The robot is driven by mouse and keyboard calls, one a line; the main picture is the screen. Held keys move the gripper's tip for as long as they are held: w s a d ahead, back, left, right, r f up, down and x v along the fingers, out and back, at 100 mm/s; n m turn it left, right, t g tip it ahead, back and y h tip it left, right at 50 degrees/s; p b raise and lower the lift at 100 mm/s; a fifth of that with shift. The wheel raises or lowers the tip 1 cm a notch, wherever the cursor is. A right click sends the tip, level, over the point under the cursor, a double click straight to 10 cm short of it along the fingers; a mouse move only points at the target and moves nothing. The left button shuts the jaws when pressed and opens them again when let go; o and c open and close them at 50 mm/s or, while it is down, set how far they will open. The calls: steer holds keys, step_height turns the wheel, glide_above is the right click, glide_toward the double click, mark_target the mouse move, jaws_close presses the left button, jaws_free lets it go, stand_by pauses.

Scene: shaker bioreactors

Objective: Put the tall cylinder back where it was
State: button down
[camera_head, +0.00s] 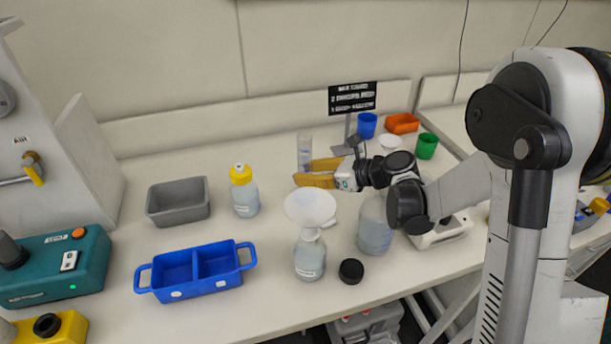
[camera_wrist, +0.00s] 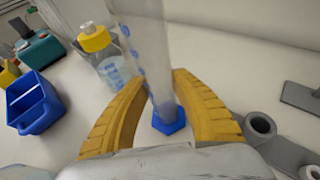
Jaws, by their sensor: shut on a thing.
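The tall cylinder is clear, with blue marks; its upper part shows at the tips of my fingers in the head view (camera_head: 305,147). In the wrist view the tall cylinder (camera_wrist: 145,50) runs between my fingers down to a blue angular base. My gripper has yellow fingers (camera_head: 312,173), which also show in the wrist view (camera_wrist: 157,82) on both sides of the cylinder. The gripper is shut on the cylinder, which looks upright in the head view. My fingers hide its lower part there. I cannot tell whether its base touches the bench.
A yellow-capped bottle (camera_head: 245,195) stands left of the cylinder, beside a grey bin (camera_head: 178,211). A bottle with a funnel (camera_head: 310,208), a large clear bottle (camera_head: 374,230) and a black cap (camera_head: 351,271) are in front. A sign on a stand (camera_head: 352,97) is behind right. The bench behind the yellow-capped bottle is clear.

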steer(key=c, duration=1.1)
jaws_free()
steer(key=shift+c, duration=0.2)
